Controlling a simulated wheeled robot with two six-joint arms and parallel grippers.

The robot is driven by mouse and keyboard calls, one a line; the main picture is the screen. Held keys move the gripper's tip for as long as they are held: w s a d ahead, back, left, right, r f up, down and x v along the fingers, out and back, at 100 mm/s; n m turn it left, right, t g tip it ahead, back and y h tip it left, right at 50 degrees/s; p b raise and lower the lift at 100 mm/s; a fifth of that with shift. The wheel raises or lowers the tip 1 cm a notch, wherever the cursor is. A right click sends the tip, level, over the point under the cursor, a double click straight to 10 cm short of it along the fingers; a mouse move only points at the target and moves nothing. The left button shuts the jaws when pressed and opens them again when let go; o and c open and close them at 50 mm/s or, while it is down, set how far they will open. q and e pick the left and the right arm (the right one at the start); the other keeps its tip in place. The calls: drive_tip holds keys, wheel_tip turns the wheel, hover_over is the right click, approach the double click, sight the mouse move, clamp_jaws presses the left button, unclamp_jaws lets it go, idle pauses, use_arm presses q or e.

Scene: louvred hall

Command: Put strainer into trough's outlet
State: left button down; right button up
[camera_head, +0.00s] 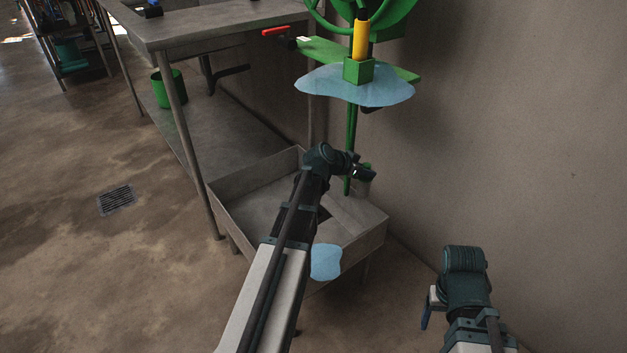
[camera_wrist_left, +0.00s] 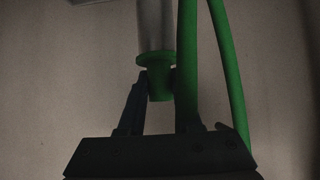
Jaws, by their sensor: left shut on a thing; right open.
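The grey trough (camera_head: 232,217) stands low against the wall in the head view. A dark opening (camera_head: 324,213), which may be its outlet, shows in its floor beside my left arm. My left gripper (camera_head: 364,172) is over the right part of the trough, shut on the strainer. The strainer has a grey cylinder (camera_wrist_left: 155,25) and a green collar and knob (camera_wrist_left: 156,62) between the fingers in the left wrist view. Its grey body (camera_head: 363,187) shows small in the head view, beside a green post. My right gripper (camera_head: 430,305) is open at the lower right, apart from the trough.
Green tubes (camera_wrist_left: 188,60) run close to my left fingers. A grey table (camera_head: 200,28) with a green bucket (camera_head: 168,88) underneath stands behind. A floor drain (camera_head: 117,199) lies left.

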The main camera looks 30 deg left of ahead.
use_arm(q)
drive_tip(key=s+a+f+n+y+b, duration=0.1)
drive_tip(key=s+a+f, duration=0.1)
drive_tip(key=a, duration=0.6)
drive_tip(key=s+a+f+n+y+b, duration=0.1)
drive_tip(key=s+a+f+n+b, duration=0.1)
drive_tip(key=a, duration=0.6)
drive_tip(key=shift+t+y, duration=0.4)
drive_tip(key=shift+s+f, duration=0.1)
wheel_tip(320, 180, down, 8)
drive_tip(key=b, duration=0.8)
drive_tip(key=shift+f+b, duration=0.3)
drive_tip(key=shift+b, duration=0.15)
drive_tip(key=shift+r+p, duration=0.45)
idle(0.7)
drive_tip(key=c, duration=0.5)
unclamp_jaws()
